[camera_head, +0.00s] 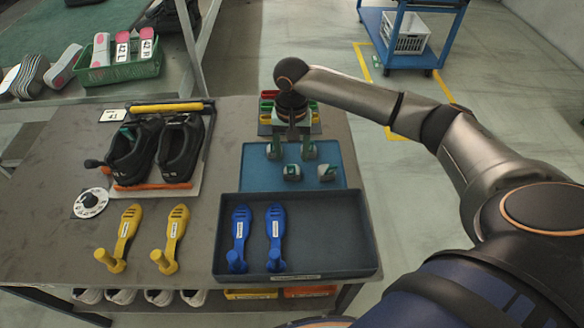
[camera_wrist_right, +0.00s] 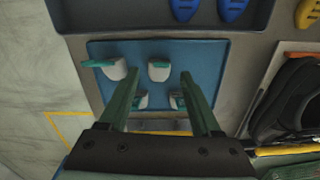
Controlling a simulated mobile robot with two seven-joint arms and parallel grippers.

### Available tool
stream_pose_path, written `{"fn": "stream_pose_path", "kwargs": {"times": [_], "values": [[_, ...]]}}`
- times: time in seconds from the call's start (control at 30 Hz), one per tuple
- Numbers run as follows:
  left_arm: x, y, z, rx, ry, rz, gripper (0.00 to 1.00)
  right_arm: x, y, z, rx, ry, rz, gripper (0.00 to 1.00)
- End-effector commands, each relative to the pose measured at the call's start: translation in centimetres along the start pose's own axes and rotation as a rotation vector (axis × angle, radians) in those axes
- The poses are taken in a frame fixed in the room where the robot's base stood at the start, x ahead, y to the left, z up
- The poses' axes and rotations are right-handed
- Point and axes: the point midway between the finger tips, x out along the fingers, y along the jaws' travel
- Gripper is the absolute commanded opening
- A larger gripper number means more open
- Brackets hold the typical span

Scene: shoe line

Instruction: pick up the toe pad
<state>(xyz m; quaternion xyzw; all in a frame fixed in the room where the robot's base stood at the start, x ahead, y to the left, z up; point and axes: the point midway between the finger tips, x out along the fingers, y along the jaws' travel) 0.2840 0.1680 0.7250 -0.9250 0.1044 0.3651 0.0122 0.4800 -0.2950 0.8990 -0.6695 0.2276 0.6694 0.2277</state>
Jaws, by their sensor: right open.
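Several small grey pads with green tops, which look like the toe pads, lie on the blue mat (camera_head: 254,178). The nearer two are a left one (camera_head: 292,172) and a right one (camera_head: 327,172); in the right wrist view they show as the right pad (camera_wrist_right: 115,68) and the left pad (camera_wrist_right: 159,70). Two more, farther back, are partly hidden by my right gripper's fingers. My right gripper (camera_head: 291,153) points down over the back of the mat, open, with green fingers spread and nothing held. I cannot tell its exact height. My left gripper is out of view.
A dark tray (camera_head: 330,266) with two blue sole-shaped tools (camera_head: 240,222) stands in front of the mat. Two yellow ones (camera_head: 127,222) lie left. A rack with black shoes (camera_head: 135,150) stands farther left. Coloured bins (camera_head: 268,104) stand behind my gripper.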

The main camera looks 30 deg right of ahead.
Motion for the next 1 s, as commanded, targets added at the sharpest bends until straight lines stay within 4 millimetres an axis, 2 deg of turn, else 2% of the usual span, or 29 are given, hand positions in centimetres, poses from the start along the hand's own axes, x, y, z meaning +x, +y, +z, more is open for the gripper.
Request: {"fn": "stream_pose_path", "kwargs": {"times": [0.2,0.3,0.6,1.0], "values": [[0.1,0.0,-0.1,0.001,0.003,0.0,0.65,3.4,0.0,0.4,0.0,-0.002,0.003,0.65],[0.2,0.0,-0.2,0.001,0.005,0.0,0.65,4.4,-0.1,0.3,0.0,0.0,0.001,0.65],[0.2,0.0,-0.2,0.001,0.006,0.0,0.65,4.8,-0.1,0.3,-0.001,0.001,0.001,0.65],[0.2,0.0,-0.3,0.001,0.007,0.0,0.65,4.8,-0.1,0.3,-0.001,0.001,0.001,0.2]]}}
